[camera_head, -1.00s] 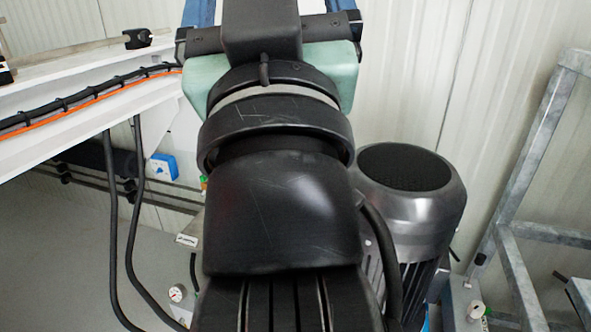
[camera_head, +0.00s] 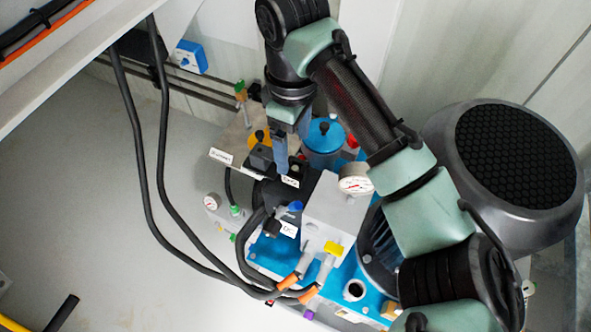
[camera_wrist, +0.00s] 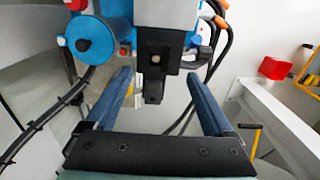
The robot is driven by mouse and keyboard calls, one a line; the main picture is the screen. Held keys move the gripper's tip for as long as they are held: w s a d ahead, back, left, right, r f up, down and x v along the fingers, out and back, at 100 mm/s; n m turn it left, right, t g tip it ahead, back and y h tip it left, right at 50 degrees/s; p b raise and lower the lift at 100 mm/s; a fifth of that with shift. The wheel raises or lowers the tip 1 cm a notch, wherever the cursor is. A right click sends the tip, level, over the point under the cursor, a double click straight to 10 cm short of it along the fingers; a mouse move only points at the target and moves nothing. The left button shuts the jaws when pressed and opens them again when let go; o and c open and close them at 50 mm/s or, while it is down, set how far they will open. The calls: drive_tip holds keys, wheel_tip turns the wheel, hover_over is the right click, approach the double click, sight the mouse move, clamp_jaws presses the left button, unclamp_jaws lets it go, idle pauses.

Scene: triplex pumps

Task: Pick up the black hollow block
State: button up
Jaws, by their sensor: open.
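My gripper (camera_head: 281,150) points down over the pump assembly, with its blue fingers apart and nothing held. The wrist view also shows my gripper (camera_wrist: 160,78), its two fingers spread left and right. A small black block (camera_wrist: 153,92) shows between the fingers, in front of a larger black body (camera_wrist: 158,52). I cannot tell whether the fingers have reached down around it. In the head view a small dark block (camera_head: 262,157) sits just left of the fingers and looks like the same one. Its hollow is not clear in either view.
A blue round-capped cylinder (camera_head: 325,136) stands close to the right of my gripper. A pressure gauge (camera_head: 355,180), a grey block (camera_head: 333,215) and black hoses (camera_head: 175,200) are nearby. A large motor (camera_head: 515,170) stands at right. Open floor (camera_head: 90,200) lies at left.

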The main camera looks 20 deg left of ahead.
sight(295, 168)
drive_tip(key=f+b, duration=0.1)
drive_tip(key=f, duration=0.2)
drive_tip(key=f+b, duration=0.1)
drive_tip(key=f, duration=0.2)
drive_tip(key=f+b, duration=0.1)
drive_tip(key=f, duration=0.1)
drive_tip(key=shift+w+f, duration=0.3)
drive_tip(key=shift+f, duration=0.1)
clamp_jaws()
